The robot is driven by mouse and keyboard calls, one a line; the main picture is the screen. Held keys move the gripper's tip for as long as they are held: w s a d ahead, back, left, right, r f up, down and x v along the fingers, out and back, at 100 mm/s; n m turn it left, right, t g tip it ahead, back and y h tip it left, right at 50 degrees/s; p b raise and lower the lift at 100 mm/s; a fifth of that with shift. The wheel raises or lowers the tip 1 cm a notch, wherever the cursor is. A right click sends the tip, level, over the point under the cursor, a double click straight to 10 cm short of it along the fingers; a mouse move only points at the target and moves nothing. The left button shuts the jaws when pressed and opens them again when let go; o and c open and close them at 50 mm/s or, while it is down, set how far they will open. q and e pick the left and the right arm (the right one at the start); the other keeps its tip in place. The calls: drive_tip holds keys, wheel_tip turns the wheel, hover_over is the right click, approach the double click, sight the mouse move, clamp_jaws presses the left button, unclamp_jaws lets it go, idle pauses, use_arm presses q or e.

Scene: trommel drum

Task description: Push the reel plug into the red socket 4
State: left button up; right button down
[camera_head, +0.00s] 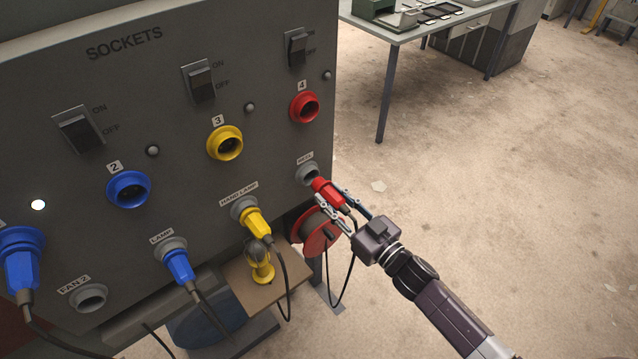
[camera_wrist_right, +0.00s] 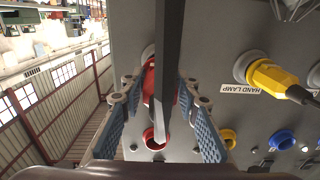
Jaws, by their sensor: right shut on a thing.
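The red reel plug (camera_head: 325,189) is at the grey REEL holder (camera_head: 304,171), its front end just below and right of the holder's dark opening. I cannot tell whether its tip is clear of it. My right gripper (camera_head: 331,194) is shut on the plug; it also shows in the right wrist view (camera_wrist_right: 160,100), with the plug (camera_wrist_right: 149,80) partly hidden behind a dark bar. Red socket 4 (camera_head: 304,107) is empty, above the holder; it also shows in the wrist view (camera_wrist_right: 153,139). My left gripper is not in view.
Yellow socket 3 (camera_head: 225,143) and blue socket 2 (camera_head: 129,189) are empty. The yellow hand lamp plug (camera_head: 256,220) and blue lamp plug (camera_head: 178,264) sit in holders. The red cable reel (camera_head: 316,236) hangs below my gripper.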

sight(348, 213)
drive_tip(key=shift+v, duration=0.8)
drive_tip(key=shift+p+v, duration=0.95)
drive_tip(key=shift+v, duration=1.6)
